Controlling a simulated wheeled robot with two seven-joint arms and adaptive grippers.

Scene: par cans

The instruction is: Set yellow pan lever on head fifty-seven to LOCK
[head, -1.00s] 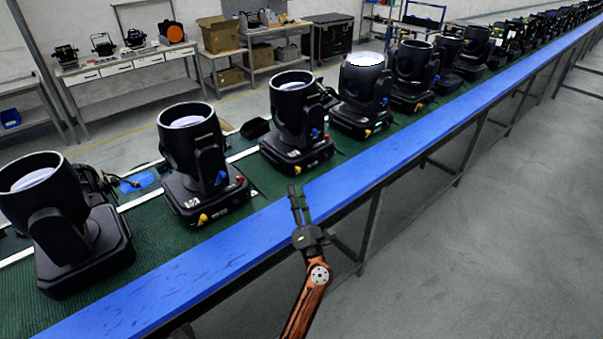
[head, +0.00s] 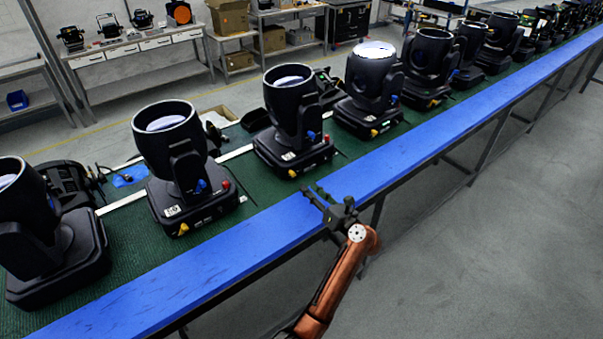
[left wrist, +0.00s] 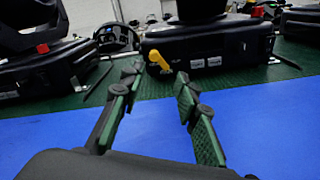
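Black moving-head lamps stand in a row on a green belt. The nearest one ahead of my left gripper (head: 314,193) is a black lamp (head: 294,118) with a small yellow lever (head: 292,173) low on its front base. In the left wrist view this yellow lever (left wrist: 158,62) shows large, tilted, beside white labels on the base (left wrist: 225,42). I cannot read a head number or the lever's setting. My left gripper (left wrist: 160,80) is open and empty over the blue edge, its fingers pointing at the base, apart from the lever. My right gripper is not in view.
A blue rail (head: 240,247) runs along the belt's front between my arm and the lamps. Another lamp (head: 181,165) stands to the left and one (head: 371,85) to the right. The grey floor (head: 490,250) at right is clear.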

